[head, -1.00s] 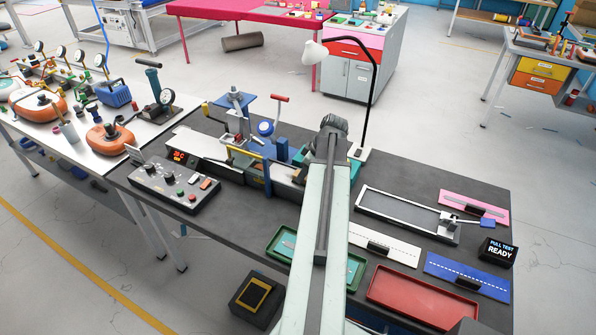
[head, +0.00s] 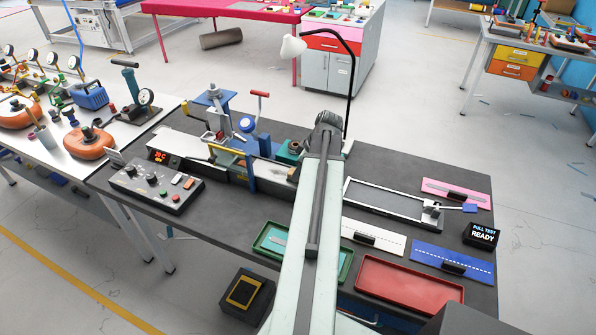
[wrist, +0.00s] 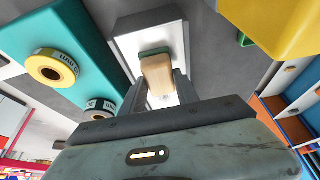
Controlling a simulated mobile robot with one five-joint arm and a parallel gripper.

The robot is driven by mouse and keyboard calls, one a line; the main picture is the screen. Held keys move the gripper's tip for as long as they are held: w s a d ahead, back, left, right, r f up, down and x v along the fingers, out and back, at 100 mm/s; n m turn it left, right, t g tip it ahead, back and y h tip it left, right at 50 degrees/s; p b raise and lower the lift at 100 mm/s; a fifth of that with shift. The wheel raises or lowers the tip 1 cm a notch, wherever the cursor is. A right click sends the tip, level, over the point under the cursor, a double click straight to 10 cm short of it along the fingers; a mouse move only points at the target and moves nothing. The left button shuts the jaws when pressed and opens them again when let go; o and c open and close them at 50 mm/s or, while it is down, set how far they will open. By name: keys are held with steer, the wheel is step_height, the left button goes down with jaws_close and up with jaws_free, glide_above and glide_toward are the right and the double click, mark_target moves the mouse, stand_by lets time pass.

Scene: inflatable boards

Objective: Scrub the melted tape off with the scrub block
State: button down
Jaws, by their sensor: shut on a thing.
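In the wrist view my gripper (wrist: 158,92) is shut on the scrub block (wrist: 157,76), a tan block with a green layer at its far end. The block is in front of a pale metal plate (wrist: 128,46); I cannot tell whether they touch. No melted tape can be made out, and the block hides part of the plate. In the head view my arm reaches over the dark bench (head: 235,215) to the right end of a long bench machine (head: 200,152), and hides my gripper and the block.
In the wrist view a teal holder (wrist: 88,58) with a yellow roll (wrist: 52,67) is at left and a yellow part (wrist: 270,25) at upper right. In the head view a lamp (head: 293,47), a green tray (head: 262,246), a red tray (head: 410,284) and a metal frame (head: 385,207) are near my arm.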

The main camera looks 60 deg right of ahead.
steer(key=shift+w+a, duration=0.25)
steer(key=shift+w, duration=1.75)
steer(key=shift+w+a, duration=0.2)
steer(key=shift+w, duration=1.85)
steer(key=shift+w+a, duration=0.25)
steer(key=shift+w, duration=1.75)
steer(key=shift+f, duration=0.1)
steer(key=shift+s, duration=0.15)
steer(key=shift+s+d, duration=0.25)
steer(key=shift+s, duration=1.75)
steer(key=shift+s+d, duration=0.2)
steer(key=shift+s, duration=1.75)
steer(key=shift+s+d, duration=0.15)
steer(key=shift+s, duration=0.9)
steer(key=shift+s+d, duration=0.15)
steer(key=shift+s, duration=0.85)
steer(key=shift+f, duration=0.1)
steer(key=shift+w+a, duration=0.15)
steer(key=shift+w, duration=0.95)
steer(key=shift+w+a, duration=0.1)
steer(key=shift+w, duration=0.95)
steer(key=shift+w+a, duration=0.25)
steer(key=shift+w, duration=1.75)
steer(key=shift+w+a, duration=0.2)
steer(key=shift+w, duration=1.8)
